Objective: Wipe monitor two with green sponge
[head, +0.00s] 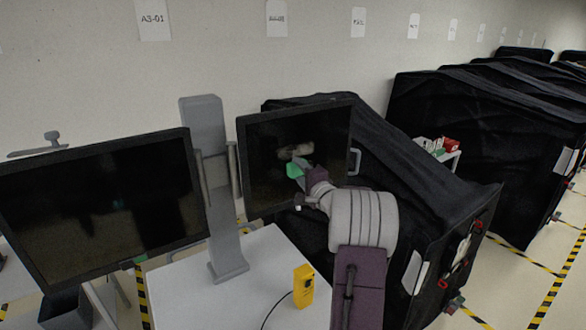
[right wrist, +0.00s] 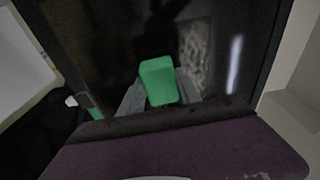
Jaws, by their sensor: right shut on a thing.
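Two dark monitors stand on a grey post (head: 205,125). The larger monitor (head: 100,205) is on the left and the smaller monitor (head: 270,150) is on the right. The frames do not show which is monitor two. My right gripper (head: 300,168) is shut on the green sponge (head: 294,170), in front of the right monitor's screen. In the right wrist view, the sponge (right wrist: 158,80) sits between the fingers, against the dark screen (right wrist: 110,45). I cannot tell whether it touches the glass. My left gripper is not in view.
A white table (head: 250,270) stands under the monitors, with a yellow device (head: 303,285) and its black cable on it. Black covered carts (head: 430,190) stand at the right. Yellow-black tape (head: 555,290) marks the floor. Numbered signs (head: 153,20) hang on the wall.

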